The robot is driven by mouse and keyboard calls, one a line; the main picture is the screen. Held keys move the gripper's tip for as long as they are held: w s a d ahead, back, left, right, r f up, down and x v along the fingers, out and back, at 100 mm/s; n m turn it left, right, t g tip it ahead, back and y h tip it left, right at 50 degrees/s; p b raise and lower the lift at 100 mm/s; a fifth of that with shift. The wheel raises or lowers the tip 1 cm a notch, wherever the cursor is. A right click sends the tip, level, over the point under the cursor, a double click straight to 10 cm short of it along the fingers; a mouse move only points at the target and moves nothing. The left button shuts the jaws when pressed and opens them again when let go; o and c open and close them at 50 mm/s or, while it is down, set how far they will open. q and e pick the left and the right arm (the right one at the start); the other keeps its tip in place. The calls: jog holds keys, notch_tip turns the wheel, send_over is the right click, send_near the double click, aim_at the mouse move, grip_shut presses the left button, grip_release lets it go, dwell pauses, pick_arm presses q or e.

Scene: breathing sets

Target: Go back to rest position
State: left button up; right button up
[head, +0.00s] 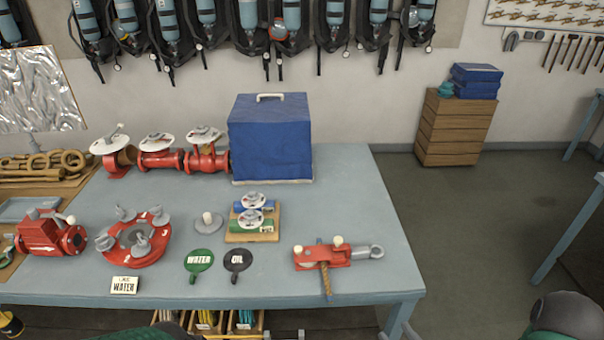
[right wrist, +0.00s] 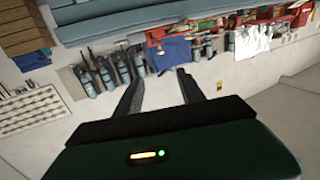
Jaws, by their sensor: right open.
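My right gripper (right wrist: 160,92) shows in the right wrist view. Its two dark fingers are spread apart with nothing between them, away from any object. In the head view a dark rounded part of my right arm (head: 566,318) shows at the bottom right corner, over the floor and clear of the table (head: 360,215). My left gripper cannot be made out in the head view.
The table holds red valves (head: 160,160), a blue box (head: 270,135), a red clamp-like tool (head: 325,255) and round WATER (head: 199,260) and OIL (head: 238,260) tags. A wooden crate (head: 455,128) stands by the wall. Open floor (head: 470,230) lies right of the table.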

jog(key=w+d+f+g+h, duration=0.35)
jog(key=g+h, duration=0.25)
jog(key=g, duration=0.2)
jog(key=s+a+r+m+g, duration=0.4)
jog(key=s+a+r+g, duration=0.1)
jog(key=s, duration=0.5)
jog(key=shift+a+g, duration=0.4)
jog(key=shift+a, duration=0.2)
jog(key=shift+s+a, duration=0.1)
jog(key=shift+s, duration=0.05)
jog(key=shift+a+r, duration=0.1)
jog(key=shift+a, duration=0.2)
